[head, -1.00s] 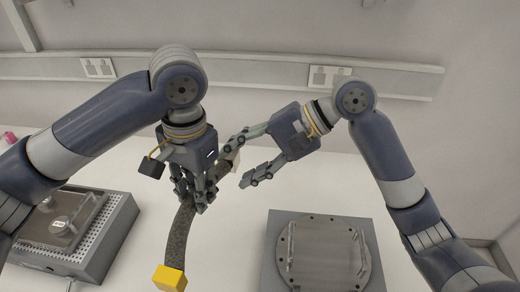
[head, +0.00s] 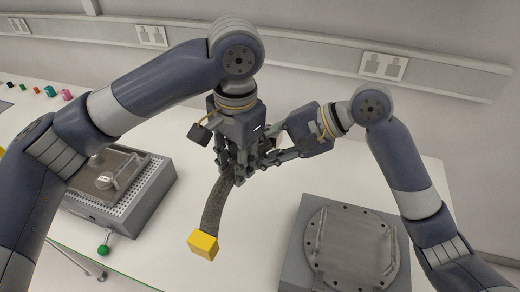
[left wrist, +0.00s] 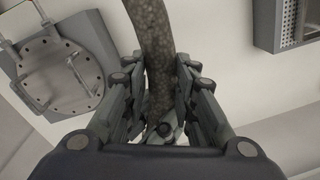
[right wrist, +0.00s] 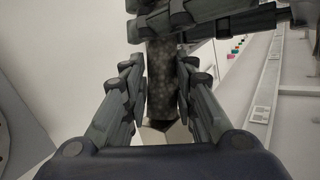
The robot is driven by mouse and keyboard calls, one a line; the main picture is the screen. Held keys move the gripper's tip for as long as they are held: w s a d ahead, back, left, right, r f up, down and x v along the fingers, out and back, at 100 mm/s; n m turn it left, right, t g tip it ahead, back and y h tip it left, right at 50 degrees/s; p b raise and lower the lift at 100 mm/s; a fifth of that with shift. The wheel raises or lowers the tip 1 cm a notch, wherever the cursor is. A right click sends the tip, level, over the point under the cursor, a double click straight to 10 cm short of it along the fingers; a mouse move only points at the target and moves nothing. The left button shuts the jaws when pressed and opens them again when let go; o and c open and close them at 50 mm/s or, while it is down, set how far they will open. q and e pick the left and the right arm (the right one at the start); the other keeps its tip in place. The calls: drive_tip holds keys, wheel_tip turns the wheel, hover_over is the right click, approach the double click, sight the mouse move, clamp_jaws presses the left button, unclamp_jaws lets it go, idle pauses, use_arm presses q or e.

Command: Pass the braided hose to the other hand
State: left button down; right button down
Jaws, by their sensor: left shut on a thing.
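The braided hose (head: 213,207) is dark grey and mottled, with a yellow block end (head: 203,246) hanging toward the lower left. My left gripper (head: 231,177) is shut on its upper part, above the table. The hose also runs between the left fingers in the left wrist view (left wrist: 150,40). My right gripper (head: 256,166) reaches in from the right, close beside the left fingers. In the right wrist view the hose (right wrist: 160,80) stands between the right fingers, which lie close on both sides. Whether they press on it cannot be told. The hose's other end is mostly hidden by the fingers.
A grey block with a round bolted flange plate (head: 345,245) stands at right on the white table. A perforated grey box (head: 140,195) with a plate on top stands at left, a green knob (head: 104,249) near its front. Small coloured parts (head: 51,91) lie far left.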

use_arm(q)
drive_tip(key=c, duration=1.2)
unclamp_jaws()
